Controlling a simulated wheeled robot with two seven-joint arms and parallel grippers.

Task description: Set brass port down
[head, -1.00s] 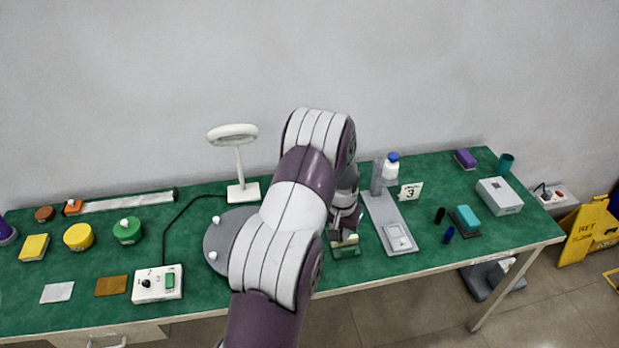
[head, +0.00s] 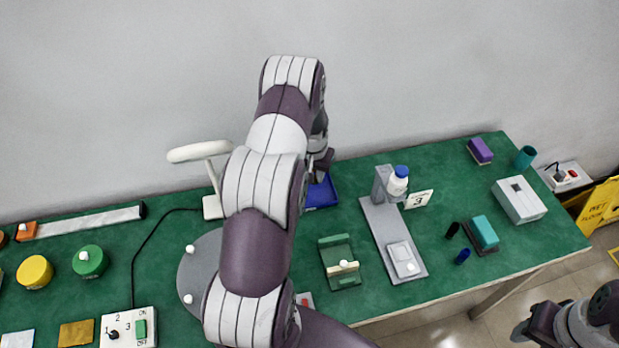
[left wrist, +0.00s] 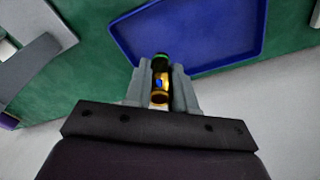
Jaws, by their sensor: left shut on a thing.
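My left gripper (head: 322,164) is at the back of the table by the blue tray (head: 320,195), partly hidden by my arm. In the left wrist view its fingers (left wrist: 160,74) are shut on the brass port (left wrist: 159,96), a small gold piece with a dark green end and a blue spot. The port's green end overlaps the near edge of the empty-looking tray (left wrist: 190,25) in that view; its height above it is unclear. The port is hidden in the head view. My right gripper (head: 525,328) shows at the lower right, its jaws unclear.
A green holder (head: 334,254) with a pale bar stands in front of the tray. A grey stand (head: 380,222) with a blue-capped bottle (head: 397,182) and a number 3 card (head: 418,199) are to the right. A white lamp (head: 200,152) and grey disc (head: 196,268) are left.

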